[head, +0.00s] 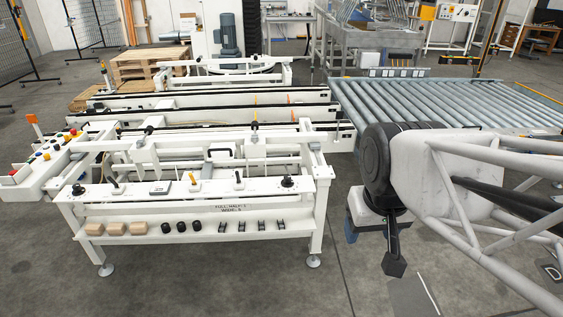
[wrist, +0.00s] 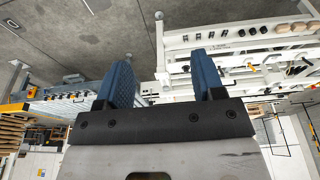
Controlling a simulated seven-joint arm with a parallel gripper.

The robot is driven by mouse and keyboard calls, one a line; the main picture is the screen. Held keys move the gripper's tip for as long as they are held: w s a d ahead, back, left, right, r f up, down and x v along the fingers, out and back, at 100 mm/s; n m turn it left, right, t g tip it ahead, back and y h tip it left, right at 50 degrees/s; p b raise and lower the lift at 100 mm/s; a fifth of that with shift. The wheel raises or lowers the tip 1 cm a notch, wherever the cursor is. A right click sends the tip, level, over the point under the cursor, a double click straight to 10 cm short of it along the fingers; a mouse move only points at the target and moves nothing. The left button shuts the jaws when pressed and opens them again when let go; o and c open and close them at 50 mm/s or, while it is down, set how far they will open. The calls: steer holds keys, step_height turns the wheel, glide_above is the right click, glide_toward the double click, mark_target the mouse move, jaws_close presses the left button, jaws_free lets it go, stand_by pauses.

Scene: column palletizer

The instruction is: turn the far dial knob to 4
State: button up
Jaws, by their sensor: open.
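Two black dial-like knobs stand on the top ledge of the white machine frame, one at the left end (head: 78,189) and one at the right end (head: 288,182) in the head view. They are too small for me to read any numbers or pointer, and I cannot tell which is the far one. My gripper (head: 351,230) hangs right of the frame, clear of it, with a blue finger showing. In the wrist view my gripper (wrist: 163,75) has its two blue fingers wide apart with nothing between them.
A lower shelf (head: 205,229) carries tan blocks (head: 116,229), black round pieces (head: 181,227) and small dark clips. Small levers and a grey box (head: 159,188) stand between the knobs. A roller conveyor (head: 450,103) lies behind my arm. Floor in front is open.

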steer(key=w+r+n, duration=0.2)
steer(key=w, duration=1.7)
steer(key=n+g, duration=0.3)
steer(key=n, duration=0.3)
glide_above(288, 177)
step_height(288, 177, down, 34)
steer(key=shift+s+r, duration=0.15)
steer(key=shift+r, duration=0.1)
steer(key=shift+w+a+f, duration=0.1)
steer(key=shift+w+f, duration=0.2)
steer(key=shift+f, duration=0.2)
steer(key=shift+f, duration=0.15)
steer(key=shift+f, duration=3.8)
steer(key=shift+c, duration=0.3)
